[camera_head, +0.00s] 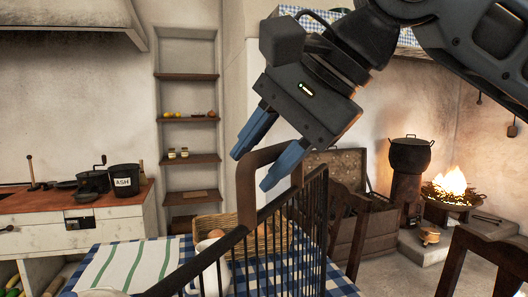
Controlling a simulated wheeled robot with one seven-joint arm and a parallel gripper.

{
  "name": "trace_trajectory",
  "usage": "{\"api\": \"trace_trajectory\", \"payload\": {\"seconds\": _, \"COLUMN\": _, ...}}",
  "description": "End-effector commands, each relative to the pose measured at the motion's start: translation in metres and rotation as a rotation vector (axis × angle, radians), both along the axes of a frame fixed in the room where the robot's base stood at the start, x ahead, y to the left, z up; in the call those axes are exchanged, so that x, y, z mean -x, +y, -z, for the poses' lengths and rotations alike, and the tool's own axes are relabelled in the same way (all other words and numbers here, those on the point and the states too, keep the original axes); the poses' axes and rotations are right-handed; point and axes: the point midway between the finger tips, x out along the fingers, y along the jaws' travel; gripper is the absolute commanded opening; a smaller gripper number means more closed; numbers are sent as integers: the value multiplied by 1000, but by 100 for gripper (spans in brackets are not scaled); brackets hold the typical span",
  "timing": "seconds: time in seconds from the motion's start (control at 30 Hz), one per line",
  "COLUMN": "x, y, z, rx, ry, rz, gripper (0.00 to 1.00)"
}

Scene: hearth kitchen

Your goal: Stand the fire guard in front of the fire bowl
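The fire guard (318,215) is a dark frame with thin upright bars and a raised brown handle. It fills the lower middle of the view, close to the camera, and its lower part runs out of the picture. The fire bowl (446,196) burns at the far right on a low hearth, well beyond the guard. No guard stands in front of the bowl.
A table with a blue checked cloth (338,281) and a basket (262,241) lies behind the guard. Dark chairs (476,246) stand at the right, between me and the hearth (420,247). A black pot (410,155) stands left of the fire. Some floor shows before the hearth.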

Motion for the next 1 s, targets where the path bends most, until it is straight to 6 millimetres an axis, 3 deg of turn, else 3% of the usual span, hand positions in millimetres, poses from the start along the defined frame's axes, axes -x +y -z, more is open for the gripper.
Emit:
{"api": "trace_trajectory", "payload": {"seconds": 0.43, "x": 2, "y": -5, "z": -9, "rx": -4, "ry": -5, "rz": 2, "gripper": 49}}
{"api": "trace_trajectory", "payload": {"seconds": 1.0, "x": 33, "y": -60, "z": -87, "rx": -6, "ry": -6, "rz": 2, "gripper": 49}}
